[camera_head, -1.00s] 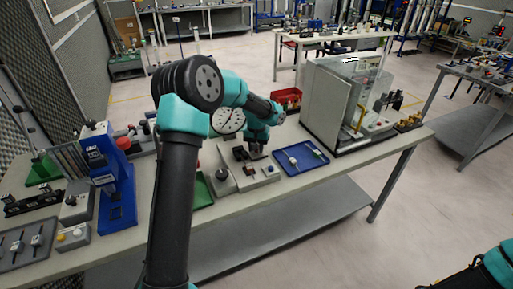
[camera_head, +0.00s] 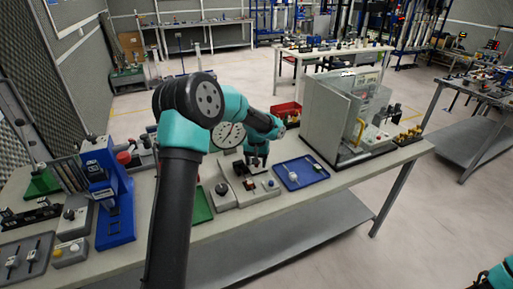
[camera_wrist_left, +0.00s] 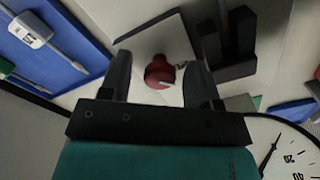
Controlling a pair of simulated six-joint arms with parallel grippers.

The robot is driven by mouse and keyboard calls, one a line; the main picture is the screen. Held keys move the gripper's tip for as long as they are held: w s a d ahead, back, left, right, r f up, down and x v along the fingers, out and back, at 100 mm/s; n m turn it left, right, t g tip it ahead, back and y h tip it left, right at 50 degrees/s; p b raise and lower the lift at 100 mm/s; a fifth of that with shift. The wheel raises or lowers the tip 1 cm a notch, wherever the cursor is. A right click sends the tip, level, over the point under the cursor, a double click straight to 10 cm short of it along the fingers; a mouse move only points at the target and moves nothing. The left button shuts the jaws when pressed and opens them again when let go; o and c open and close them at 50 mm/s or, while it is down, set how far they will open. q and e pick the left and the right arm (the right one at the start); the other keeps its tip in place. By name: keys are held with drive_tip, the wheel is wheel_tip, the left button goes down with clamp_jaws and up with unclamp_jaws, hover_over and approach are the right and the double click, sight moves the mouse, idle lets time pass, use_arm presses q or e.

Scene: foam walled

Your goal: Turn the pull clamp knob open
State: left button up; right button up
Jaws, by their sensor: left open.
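A round red knob (camera_wrist_left: 160,73) with a white pointer mark sits on a pale square plate (camera_wrist_left: 150,42) in the left wrist view. My left gripper (camera_wrist_left: 160,78) is open, with one dark finger on each side of the knob; clear gaps show between knob and fingers. In the head view my left gripper (camera_head: 257,161) points down over the grey fixture (camera_head: 264,192) on the workbench. Small red and blue parts show on that fixture below the fingers. Only a teal piece of my right arm shows at the lower right corner; its gripper is out of view.
A black slotted block (camera_wrist_left: 234,58) stands close beside the right finger in the wrist view. A blue tray (camera_head: 297,183) with small tools lies right of the fixture. A round dial gauge (camera_head: 228,134) stands behind. A grey machine enclosure (camera_head: 323,115) is farther right.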

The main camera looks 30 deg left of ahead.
use_arm(q)
wheel_tip(320, 180, up, 17)
idle(0.5)
idle(0.4)
